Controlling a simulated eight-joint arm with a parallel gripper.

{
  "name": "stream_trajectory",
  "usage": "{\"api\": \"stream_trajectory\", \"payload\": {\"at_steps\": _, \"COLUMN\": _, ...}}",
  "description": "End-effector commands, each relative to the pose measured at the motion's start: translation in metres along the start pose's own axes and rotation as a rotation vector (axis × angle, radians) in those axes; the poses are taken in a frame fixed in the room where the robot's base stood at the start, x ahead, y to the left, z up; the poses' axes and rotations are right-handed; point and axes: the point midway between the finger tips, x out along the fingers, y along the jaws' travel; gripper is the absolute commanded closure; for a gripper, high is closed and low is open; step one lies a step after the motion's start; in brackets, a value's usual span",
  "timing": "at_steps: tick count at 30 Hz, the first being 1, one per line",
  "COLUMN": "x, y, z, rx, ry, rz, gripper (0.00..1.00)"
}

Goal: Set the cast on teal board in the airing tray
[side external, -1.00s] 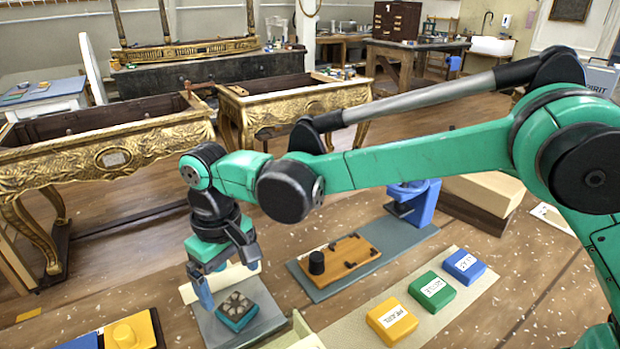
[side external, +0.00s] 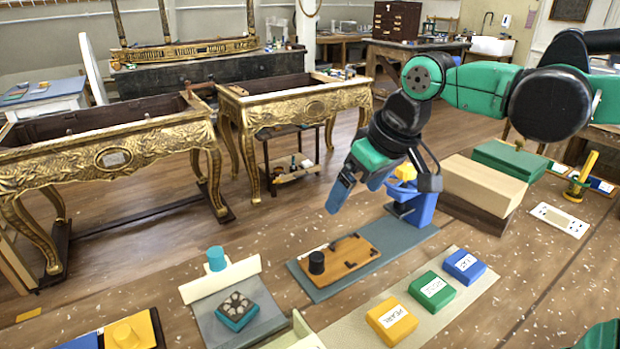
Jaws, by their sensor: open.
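The cast on teal board (side external: 236,309) is a small teal block with a grey-brown, flower-like relief on top. It sits flat on a grey base (side external: 212,331) with cream strips at its back and right side, which looks like the airing tray. My gripper (side external: 356,197) is open and empty, with its blue fingers up and to the right of the cast, in front of a blue stand. It is well apart from the cast.
A teal cylinder (side external: 216,259) stands by the back cream strip (side external: 222,279). An orange board (side external: 345,259) with a black knob lies on a grey mat. Yellow, green (side external: 432,292) and blue labelled blocks line a cream mat. A blue stand (side external: 412,205) is near my gripper.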

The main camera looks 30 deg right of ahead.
Motion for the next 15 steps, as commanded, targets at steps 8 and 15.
{"api": "stream_trajectory", "payload": {"at_steps": 8, "x": 0.005, "y": 0.050, "z": 0.059, "rx": 0.095, "ry": 0.182, "rz": 0.076, "gripper": 0.06}}
{"api": "stream_trajectory", "payload": {"at_steps": 15, "x": 0.009, "y": 0.058, "z": 0.070, "rx": 0.111, "ry": 0.220, "rz": 0.095, "gripper": 0.06}}
